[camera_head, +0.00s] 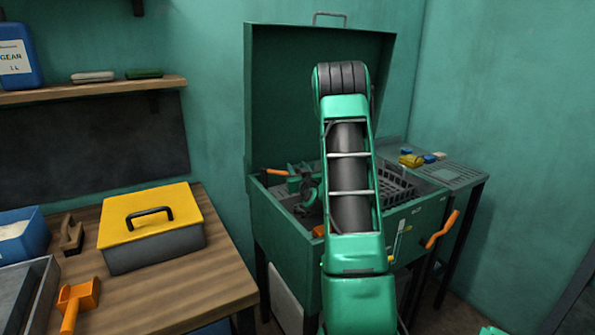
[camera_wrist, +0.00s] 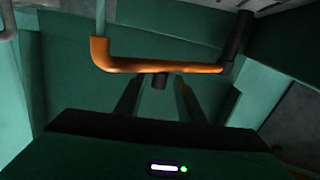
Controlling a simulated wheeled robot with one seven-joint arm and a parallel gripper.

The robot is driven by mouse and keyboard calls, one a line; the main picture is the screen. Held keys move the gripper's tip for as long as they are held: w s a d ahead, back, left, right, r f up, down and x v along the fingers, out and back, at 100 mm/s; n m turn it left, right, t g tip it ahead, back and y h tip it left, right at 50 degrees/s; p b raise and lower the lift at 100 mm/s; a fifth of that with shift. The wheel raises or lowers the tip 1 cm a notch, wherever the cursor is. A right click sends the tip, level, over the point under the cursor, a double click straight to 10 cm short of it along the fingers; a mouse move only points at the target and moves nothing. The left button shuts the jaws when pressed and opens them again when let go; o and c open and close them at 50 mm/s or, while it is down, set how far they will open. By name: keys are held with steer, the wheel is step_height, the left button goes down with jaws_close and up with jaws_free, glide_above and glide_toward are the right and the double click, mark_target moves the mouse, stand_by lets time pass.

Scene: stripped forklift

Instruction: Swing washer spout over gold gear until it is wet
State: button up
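The green parts washer (camera_head: 285,235) stands with its lid (camera_head: 290,90) raised. An orange bar (camera_head: 275,172), which looks like part of the washer spout, shows at the left inside the basin. In the head view my arm covers the middle of the basin. I cannot make out the gold gear in either view.
An orange handle (camera_head: 443,230) sticks out from the washer's front. Small yellow and blue items (camera_head: 411,160) lie on the side shelf at right. A wooden bench (camera_head: 170,285) at left holds a yellow-lidded box (camera_head: 150,213) and an orange tool (camera_head: 78,298).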

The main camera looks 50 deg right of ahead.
steer(key=shift+r, duration=0.6)
steer(key=r, duration=0.1)
steer(key=a+r, duration=0.1)
steer(key=r, duration=0.1)
steer(key=shift+w+r, duration=0.15)
steer(key=shift+r, duration=0.15)
steer(key=a+r, duration=0.6)
steer(key=a, duration=0.4)
steer(key=shift+a, duration=0.4)
